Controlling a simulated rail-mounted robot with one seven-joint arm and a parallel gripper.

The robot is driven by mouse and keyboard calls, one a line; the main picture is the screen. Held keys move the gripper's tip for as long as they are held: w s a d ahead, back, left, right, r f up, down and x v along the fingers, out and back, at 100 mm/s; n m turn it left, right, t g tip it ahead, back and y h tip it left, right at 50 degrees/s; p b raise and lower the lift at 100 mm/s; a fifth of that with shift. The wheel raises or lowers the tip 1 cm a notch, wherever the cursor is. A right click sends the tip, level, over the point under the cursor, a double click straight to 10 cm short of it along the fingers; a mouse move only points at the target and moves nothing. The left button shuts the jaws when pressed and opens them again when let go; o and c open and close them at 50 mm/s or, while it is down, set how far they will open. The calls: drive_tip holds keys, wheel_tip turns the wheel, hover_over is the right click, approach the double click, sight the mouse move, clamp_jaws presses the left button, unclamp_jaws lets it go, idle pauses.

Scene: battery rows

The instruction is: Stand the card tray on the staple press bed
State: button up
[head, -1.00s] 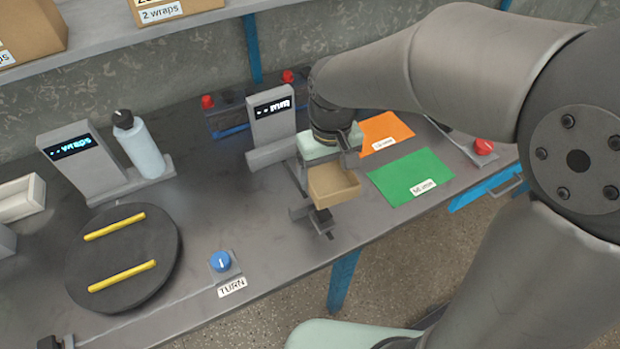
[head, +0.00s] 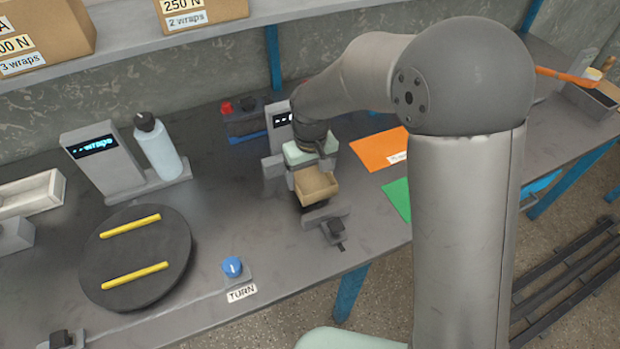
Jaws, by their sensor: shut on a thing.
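The card tray (head: 318,187) is a small tan open box in the middle of the head view. My gripper (head: 308,165) is shut on its far side and holds it roughly level. The staple press (head: 281,126) is a grey upright post with a dark display, partly hidden behind my wrist. Its low grey front part (head: 327,214) shows just in front of the tray. The tray hangs over or sits on the press bed, which is mostly hidden under it; I cannot tell whether they touch.
A black turntable (head: 128,284) with two yellow bars lies left, with a blue TURN knob (head: 232,266). A white bottle (head: 158,148) stands beside a display post (head: 103,160). An orange sheet (head: 372,150) and green sheet (head: 398,197) lie right, the green partly behind my arm.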

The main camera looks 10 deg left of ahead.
sight(310, 179)
drive_tip(key=shift+w+a+f, duration=0.2)
drive_tip(key=shift+w+f, duration=0.1)
drive_tip(key=shift+f, duration=1.65)
drive_tip(key=shift+f, duration=0.1)
drive_tip(key=shift+f, duration=0.15)
drive_tip(key=o, duration=1)
drive_tip(key=shift+c, duration=0.2)
